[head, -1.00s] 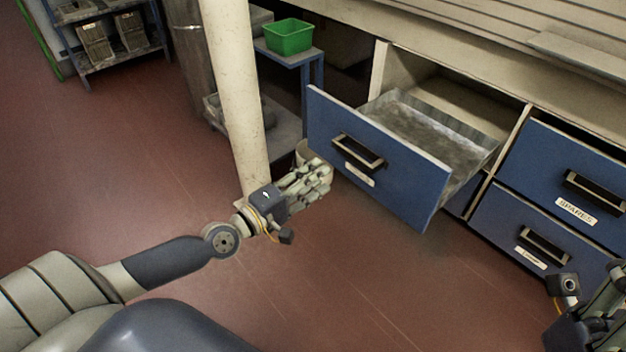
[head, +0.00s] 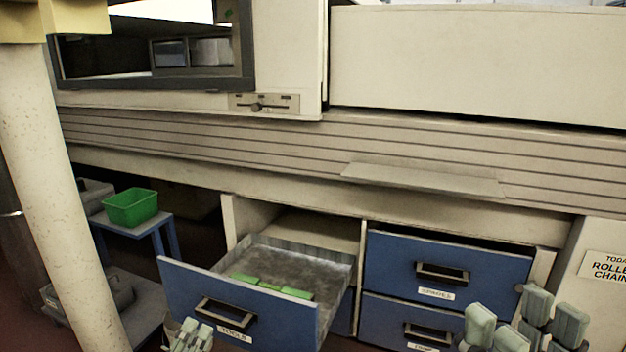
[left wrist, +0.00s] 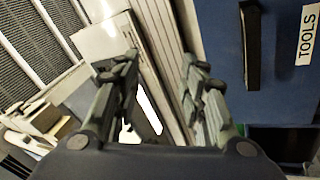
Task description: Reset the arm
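My left gripper (head: 190,328) is at the bottom of the head view, in front of the lower left part of the open TOOLS drawer (head: 240,302). In the left wrist view its fingers (left wrist: 160,75) stand apart with nothing between them. The blue drawer front (left wrist: 285,65) is to their right, apart from them. My right gripper (head: 525,318) shows at the lower right of the head view, before the lower right drawer. Its finger pads point up; its grip is partly cut off and unclear. No object shows in it.
Green pieces (head: 270,287) lie in the open drawer. The SPARES drawer (head: 445,268) is closed or nearly so. A cream post (head: 55,190) stands at left, with a green bin (head: 131,207) on a blue stand behind it. A ledge (head: 425,179) juts above the drawers.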

